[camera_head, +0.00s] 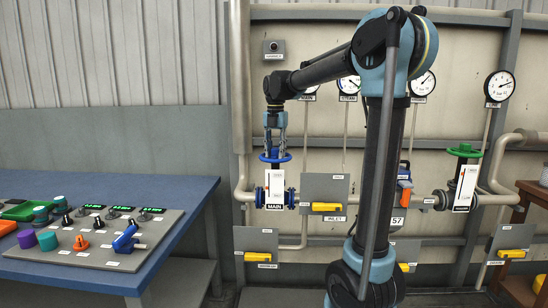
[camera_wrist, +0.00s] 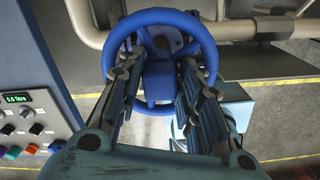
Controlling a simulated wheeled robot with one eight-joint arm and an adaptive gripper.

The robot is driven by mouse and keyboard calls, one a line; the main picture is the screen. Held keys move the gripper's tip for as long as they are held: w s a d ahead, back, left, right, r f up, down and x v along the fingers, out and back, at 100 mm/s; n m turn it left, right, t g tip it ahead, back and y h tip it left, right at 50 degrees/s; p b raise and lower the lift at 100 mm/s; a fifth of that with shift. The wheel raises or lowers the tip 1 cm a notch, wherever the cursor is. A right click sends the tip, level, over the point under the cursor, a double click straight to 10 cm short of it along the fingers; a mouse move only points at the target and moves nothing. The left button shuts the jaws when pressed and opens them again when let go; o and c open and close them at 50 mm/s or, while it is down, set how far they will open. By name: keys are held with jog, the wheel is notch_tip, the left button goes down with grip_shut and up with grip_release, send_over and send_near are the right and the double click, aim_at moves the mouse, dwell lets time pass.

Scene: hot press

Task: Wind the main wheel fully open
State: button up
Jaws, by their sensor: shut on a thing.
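The blue main wheel (camera_head: 268,159) lies flat on top of the valve above the MAIN label, left of centre in the head view. Its round rim also shows in the wrist view (camera_wrist: 158,16). My gripper (camera_head: 276,152) points straight down onto the wheel from above. In the wrist view, the two fingers of my gripper (camera_wrist: 162,62) reach inside the rim, on either side of a blue block at the wheel's middle. The jaws are shut on the wheel; the exact contact is partly hidden. A white upright scale plate (camera_head: 277,185) stands below the wheel, its marks too small to read.
A blue bench (camera_head: 100,273) with a control panel (camera_head: 92,245) of knobs stands at left. A green wheel (camera_head: 464,151) tops another valve at right. Pipes, gauges (camera_head: 499,86) and yellow-handled boxes (camera_head: 326,207) line the wall close around the main valve.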

jog(key=o, duration=0.9)
jog(key=shift+w, duration=0.1)
jog(key=n, duration=0.3)
jog(key=shift+s, duration=0.2)
jog(key=m, duration=0.6)
jog(key=shift+m, duration=0.4)
jog(key=m, duration=0.7)
jog(key=shift+m, duration=1.9)
